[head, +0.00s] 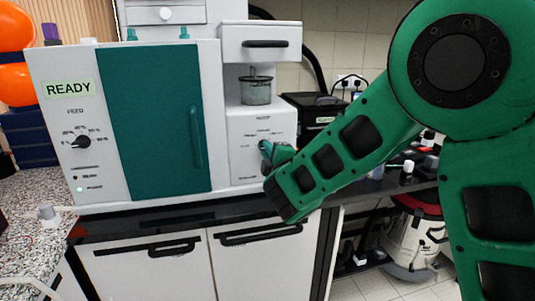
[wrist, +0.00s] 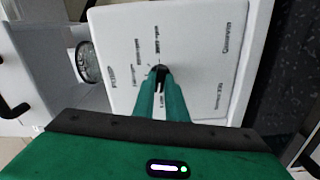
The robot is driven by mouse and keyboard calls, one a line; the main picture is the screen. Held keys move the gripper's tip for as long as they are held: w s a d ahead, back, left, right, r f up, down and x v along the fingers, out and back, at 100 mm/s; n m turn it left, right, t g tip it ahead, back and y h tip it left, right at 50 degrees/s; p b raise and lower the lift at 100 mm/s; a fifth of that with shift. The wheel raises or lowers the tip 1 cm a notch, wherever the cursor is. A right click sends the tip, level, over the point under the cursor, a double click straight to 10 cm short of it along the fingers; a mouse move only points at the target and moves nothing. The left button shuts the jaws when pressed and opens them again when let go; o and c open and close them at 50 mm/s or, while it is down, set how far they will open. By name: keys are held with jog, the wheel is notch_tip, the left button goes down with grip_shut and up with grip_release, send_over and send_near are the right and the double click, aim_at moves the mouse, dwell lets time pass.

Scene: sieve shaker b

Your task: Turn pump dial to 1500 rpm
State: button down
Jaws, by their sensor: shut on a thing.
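The pump panel (head: 248,160) is a white face at the right side of the machine, under a glass jar. In the wrist view the panel (wrist: 205,50) appears turned sideways, with small printed labels around a dark dial (wrist: 160,68). My gripper (wrist: 161,80) has its green fingers shut on this dial from the front. In the head view my gripper (head: 267,151) reaches the panel from the right and covers the dial. The fingers hide part of the scale, and I cannot read the dial's setting.
The teal door (head: 160,120) and a feed dial (head: 82,142) are left of the panel. The glass jar (head: 256,91) sits above it. A black box (head: 312,112) and bottles stand right on the dark counter. My arm fills the right side.

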jog(key=shift+f+m, duration=0.15)
jog(key=shift+m, duration=3.7)
jog(key=shift+f+m, duration=0.1)
jog(key=shift+m, duration=3.75)
jog(key=c, duration=1.8)
grip_release()
jog(key=shift+r, duration=0.1)
jog(key=v, duration=1)
jog(key=shift+s+d, duration=0.15)
jog(key=shift+s, duration=0.2)
